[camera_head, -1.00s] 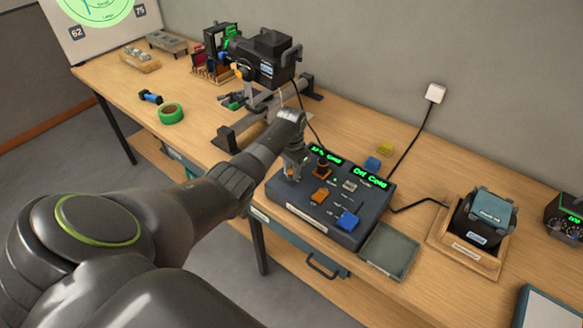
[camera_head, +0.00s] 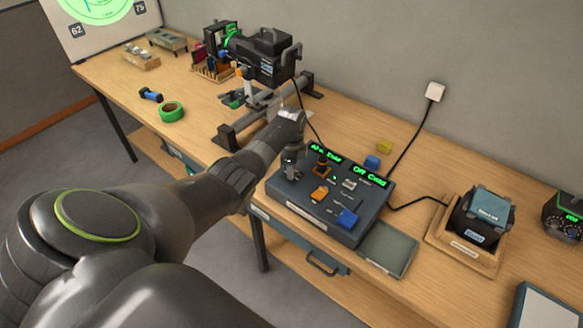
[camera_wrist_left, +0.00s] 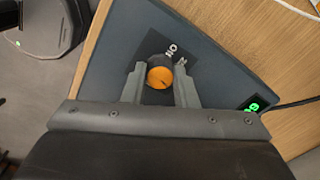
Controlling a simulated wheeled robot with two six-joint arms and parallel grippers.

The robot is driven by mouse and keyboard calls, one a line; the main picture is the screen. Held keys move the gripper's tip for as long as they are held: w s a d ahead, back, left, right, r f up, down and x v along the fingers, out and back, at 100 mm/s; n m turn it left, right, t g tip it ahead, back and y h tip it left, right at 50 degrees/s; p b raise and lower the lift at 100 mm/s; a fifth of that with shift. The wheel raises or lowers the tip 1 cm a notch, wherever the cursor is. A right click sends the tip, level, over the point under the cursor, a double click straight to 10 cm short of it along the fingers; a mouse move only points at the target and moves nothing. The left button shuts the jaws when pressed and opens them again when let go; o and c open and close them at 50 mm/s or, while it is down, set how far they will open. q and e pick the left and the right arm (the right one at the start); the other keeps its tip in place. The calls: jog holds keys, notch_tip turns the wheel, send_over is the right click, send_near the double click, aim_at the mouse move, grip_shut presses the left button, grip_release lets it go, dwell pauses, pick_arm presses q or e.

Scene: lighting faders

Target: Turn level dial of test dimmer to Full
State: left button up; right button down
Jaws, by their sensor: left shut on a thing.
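The dial (camera_wrist_left: 159,78) has a round orange top with a dark mark and sits on a dark panel in the left wrist view. White lettering, partly readable as "Off", stands beside it. My left gripper (camera_wrist_left: 159,88) has a finger on either side of the dial and is shut on it. In the head view my left gripper (camera_head: 290,170) points down at the left end of the dark console (camera_head: 320,225) and hides the dial. The green displays (camera_head: 368,176) on the console are lit; their small text is hard to read. My right gripper is not in view.
An orange cap (camera_head: 320,193) and a blue cap (camera_head: 347,218) stand on the console near my gripper. A grey tray (camera_head: 388,250) lies to its right. A black lamp (camera_head: 262,55) stands behind on a rail. A cable runs to a wall socket (camera_head: 435,92).

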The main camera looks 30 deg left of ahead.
pick_arm(q)
jog(key=m, duration=0.3)
jog(key=shift+w+r+m, duration=0.1)
jog(key=shift+m, duration=0.2)
jog(key=m, duration=0.3)
jog(key=shift+m, duration=0.3)
jog(key=m, duration=0.3)
jog(key=shift+m+b, duration=0.3)
jog(key=shift+b, duration=0.05)
jog(key=shift+m, duration=1.8)
jog(key=o, duration=1)
